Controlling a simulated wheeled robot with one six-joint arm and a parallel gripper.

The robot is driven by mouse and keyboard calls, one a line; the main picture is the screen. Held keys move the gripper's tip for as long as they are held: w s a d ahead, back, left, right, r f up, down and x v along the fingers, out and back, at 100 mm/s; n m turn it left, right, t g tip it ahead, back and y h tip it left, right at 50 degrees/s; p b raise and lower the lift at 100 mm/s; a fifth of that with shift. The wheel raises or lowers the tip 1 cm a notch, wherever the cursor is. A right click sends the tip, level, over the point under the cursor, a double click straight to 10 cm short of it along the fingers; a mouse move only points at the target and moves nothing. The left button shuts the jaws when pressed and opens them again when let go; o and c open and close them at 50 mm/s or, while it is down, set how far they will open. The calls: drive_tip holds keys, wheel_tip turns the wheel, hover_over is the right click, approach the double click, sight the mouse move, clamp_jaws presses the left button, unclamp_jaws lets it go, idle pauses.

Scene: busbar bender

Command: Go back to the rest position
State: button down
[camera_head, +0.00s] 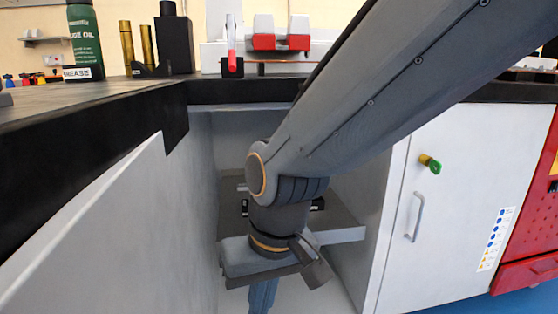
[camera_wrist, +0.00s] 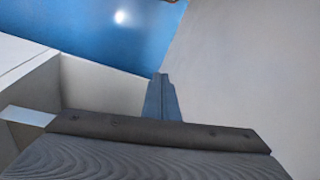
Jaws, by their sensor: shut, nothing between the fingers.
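My gripper (camera_head: 262,298) hangs low in the recess between the cabinet walls, below the level of the black bench top. Its blue-grey fingers point down, and their tips run to the bottom edge of the head view. In the wrist view my gripper's fingers (camera_wrist: 162,97) show close together beyond the dark ribbed body, shut with nothing between them. A pale wall panel (camera_wrist: 235,70) lies close on the right there. My arm reaches in from the upper right of the head view.
The black bench top (camera_head: 70,112) carries a green bottle (camera_head: 86,40), brass cylinders (camera_head: 147,45) and a red-and-white device (camera_head: 264,41). A white cabinet door (camera_head: 455,190) with a handle and key stands right, beside a red cabinet (camera_head: 530,235). Blue floor (camera_wrist: 100,30) shows in the wrist view.

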drive_tip(key=s+d+n+g, duration=0.1)
drive_tip(key=s+d, duration=0.1)
drive_tip(key=s, duration=0.4)
drive_tip(key=d+r+m+h+p, duration=0.1)
drive_tip(key=d+r+m+p, duration=0.2)
drive_tip(key=d+r+p, duration=0.7)
drive_tip(key=d+r+m+h+p, duration=0.1)
drive_tip(key=d+r+m+p, duration=0.2)
drive_tip(key=d+r+p, duration=0.7)
wheel_tip(320, 180, up, 6)
drive_tip(key=p, duration=1.3)
drive_tip(key=shift+w+d, duration=0.3)
drive_tip(key=shift+f, duration=0.1)
